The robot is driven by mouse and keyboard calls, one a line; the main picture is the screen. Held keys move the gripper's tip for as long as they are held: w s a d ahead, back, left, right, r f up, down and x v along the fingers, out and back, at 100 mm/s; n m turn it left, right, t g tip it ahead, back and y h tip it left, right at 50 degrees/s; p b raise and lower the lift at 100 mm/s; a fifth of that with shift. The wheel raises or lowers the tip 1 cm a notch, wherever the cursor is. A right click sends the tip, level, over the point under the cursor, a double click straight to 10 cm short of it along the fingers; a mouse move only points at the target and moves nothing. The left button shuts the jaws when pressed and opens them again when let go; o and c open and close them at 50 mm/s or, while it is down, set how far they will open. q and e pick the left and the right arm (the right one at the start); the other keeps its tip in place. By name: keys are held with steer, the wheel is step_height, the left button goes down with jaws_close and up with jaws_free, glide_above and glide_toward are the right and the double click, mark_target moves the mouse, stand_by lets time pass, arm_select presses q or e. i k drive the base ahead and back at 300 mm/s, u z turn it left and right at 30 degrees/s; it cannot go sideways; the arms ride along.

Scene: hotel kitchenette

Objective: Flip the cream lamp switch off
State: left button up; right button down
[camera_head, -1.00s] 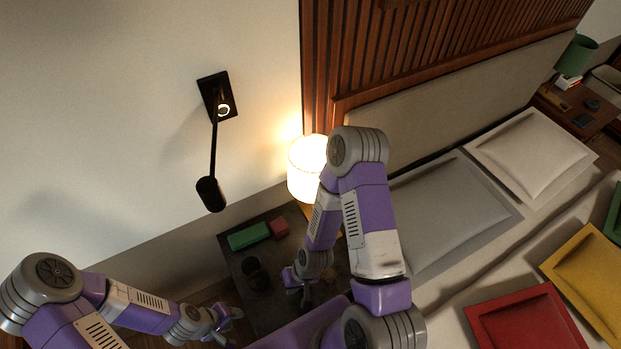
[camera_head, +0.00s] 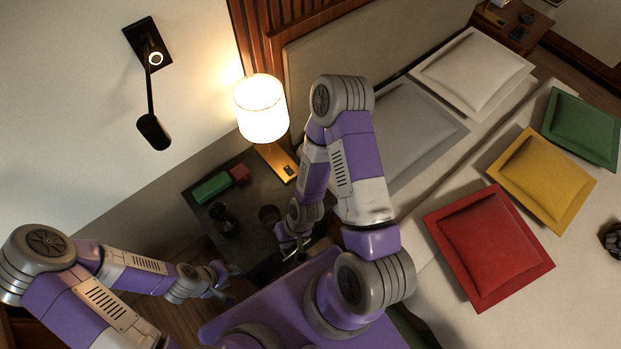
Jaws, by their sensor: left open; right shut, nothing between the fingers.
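The cream lamp (camera_head: 262,108) is lit and stands on the dark nightstand, its shade glowing against the wall. Its golden-brown base (camera_head: 270,157) runs down to the right, with a small dark switch (camera_head: 289,169) near the front end. The switch's exact position is too small to tell. My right gripper (camera_head: 292,250) is shut and empty over the front part of the nightstand, below the switch in the picture and apart from it. My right forearm passes just right of the lamp base. My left gripper (camera_head: 228,285) is open and empty, left of and below the nightstand.
The nightstand (camera_head: 250,235) also holds a green box (camera_head: 212,188), a red box (camera_head: 240,174) and dark cup-like objects (camera_head: 224,220). A black wall lamp (camera_head: 153,130) hangs at the upper left. The bed with several pillows fills the right side.

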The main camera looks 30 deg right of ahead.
mark_target(287, 168)
steer(key=z, duration=0.35)
steer(key=k, duration=0.8)
steer(key=z, duration=0.25)
steer(key=i, duration=0.7)
steer(key=z, duration=0.15)
